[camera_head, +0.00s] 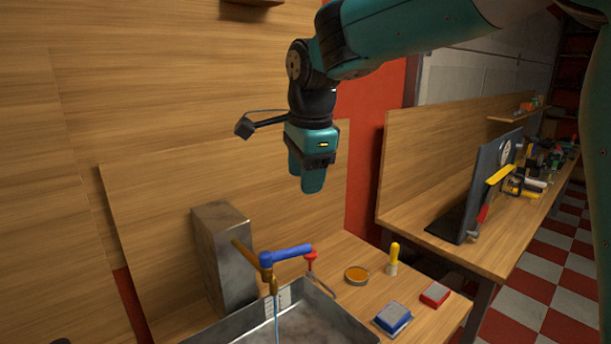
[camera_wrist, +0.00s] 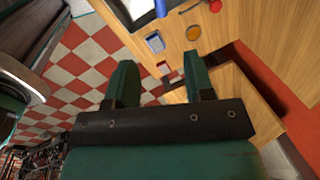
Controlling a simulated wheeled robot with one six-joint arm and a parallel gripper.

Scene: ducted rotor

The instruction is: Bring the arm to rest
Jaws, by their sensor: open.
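My gripper (camera_head: 308,184) hangs from my teal arm and points down in the head view, in the air above the wooden workbench (camera_head: 425,325). In the wrist view its two green fingers (camera_wrist: 162,82) stand apart with nothing between them. The gripper touches nothing. My arm reaches in from the upper right of the head view, bent at the dark wrist joints.
Below are a metal sink (camera_head: 345,322), a blue-handled tap (camera_head: 287,256), a metal block (camera_head: 222,258), an orange round dish (camera_head: 357,274), a yellow-topped bottle (camera_head: 393,260), a blue box (camera_head: 393,318) and a red box (camera_head: 435,294). A wooden panel (camera_head: 150,215) stands behind.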

